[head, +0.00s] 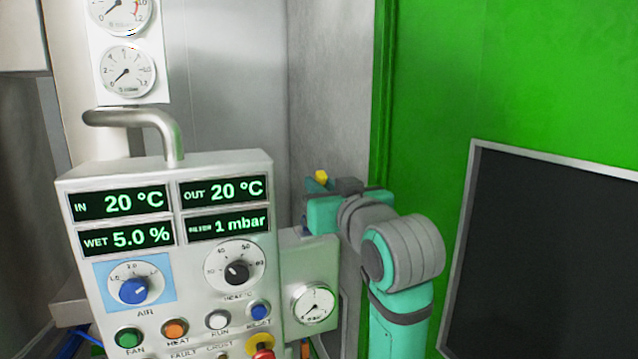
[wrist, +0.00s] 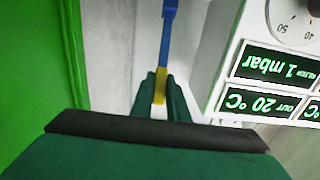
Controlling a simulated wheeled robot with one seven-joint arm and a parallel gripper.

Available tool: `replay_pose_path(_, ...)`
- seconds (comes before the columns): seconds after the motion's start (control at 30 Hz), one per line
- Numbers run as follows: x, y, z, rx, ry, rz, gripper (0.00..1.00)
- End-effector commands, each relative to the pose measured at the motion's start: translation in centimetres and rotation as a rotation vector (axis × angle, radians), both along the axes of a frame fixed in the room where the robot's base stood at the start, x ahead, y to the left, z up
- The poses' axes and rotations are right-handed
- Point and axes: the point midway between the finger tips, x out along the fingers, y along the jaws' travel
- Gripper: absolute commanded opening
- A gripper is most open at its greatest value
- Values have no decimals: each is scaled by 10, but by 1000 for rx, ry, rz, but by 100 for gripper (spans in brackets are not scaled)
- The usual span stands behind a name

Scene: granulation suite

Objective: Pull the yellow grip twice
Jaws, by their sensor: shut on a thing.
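The yellow grip (wrist: 160,86) sits between the two dark green fingers of my gripper (wrist: 160,98) in the wrist view. My gripper is shut on it. A blue bar or strap (wrist: 168,38) runs from the grip toward the top of the wrist view. In the head view a small piece of the yellow grip (head: 322,176) shows above my teal gripper (head: 320,190), beside the control panel's right edge. My arm and gripper hide most of the grip there.
The control panel (head: 85,255) with displays, knobs and buttons stands at the left. A box with a gauge (head: 314,304) is just below my gripper. A green wall (head: 430,100) and a dark framed panel (head: 560,260) are at the right. A bent metal pipe (head: 135,118) rises above the panel.

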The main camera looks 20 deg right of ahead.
Motion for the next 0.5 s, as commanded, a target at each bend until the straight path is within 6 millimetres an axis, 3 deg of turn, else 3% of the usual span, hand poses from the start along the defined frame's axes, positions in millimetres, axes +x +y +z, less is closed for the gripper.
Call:
replay_pose_path(0.23, -16, -1, -14, 0, 4, -1, 1)
replay_pose_path(0.5, -19, -1, -17, 1, 5, -1, 2)
